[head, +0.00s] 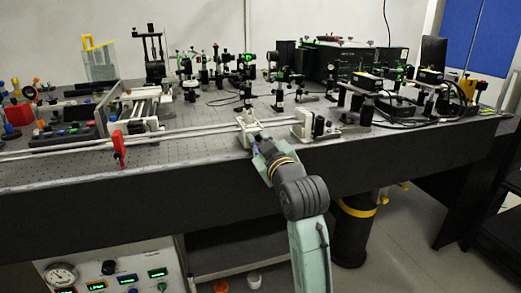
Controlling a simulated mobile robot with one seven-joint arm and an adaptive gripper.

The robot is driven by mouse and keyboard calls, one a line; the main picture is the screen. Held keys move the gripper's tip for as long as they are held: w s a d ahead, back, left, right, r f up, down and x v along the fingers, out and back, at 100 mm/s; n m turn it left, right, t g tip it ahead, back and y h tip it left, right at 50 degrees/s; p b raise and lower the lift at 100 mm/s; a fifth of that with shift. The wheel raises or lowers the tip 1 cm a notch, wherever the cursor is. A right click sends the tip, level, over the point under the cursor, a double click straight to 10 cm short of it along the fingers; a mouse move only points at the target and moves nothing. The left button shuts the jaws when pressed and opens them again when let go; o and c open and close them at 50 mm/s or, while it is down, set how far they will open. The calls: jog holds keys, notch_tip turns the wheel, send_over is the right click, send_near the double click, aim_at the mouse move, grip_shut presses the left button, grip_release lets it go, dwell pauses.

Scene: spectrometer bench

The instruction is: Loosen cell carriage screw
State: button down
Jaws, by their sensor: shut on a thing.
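A white carriage (247,127) sits on the twin rails (190,134) along the front of the bench, in the middle of the head view. My gripper (256,143) reaches up from the front edge to the near side of this carriage. Its jaws are shut on the cell carriage screw there. The screw itself is hidden by my gripper and too small to make out.
A red clamp (119,149) stands at the rails further left. Optics posts (279,92) and cables crowd the bench behind. The bench's front edge (150,178) runs below my gripper.

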jog(key=n+b, duration=0.2)
jog(key=n, duration=0.2)
jog(key=shift+f+b, duration=0.15)
jog(key=shift+b, duration=0.2)
jog(key=shift+n+b, duration=0.7)
jog(key=shift+n, duration=0.8)
jog(key=c, duration=1.6)
grip_release()
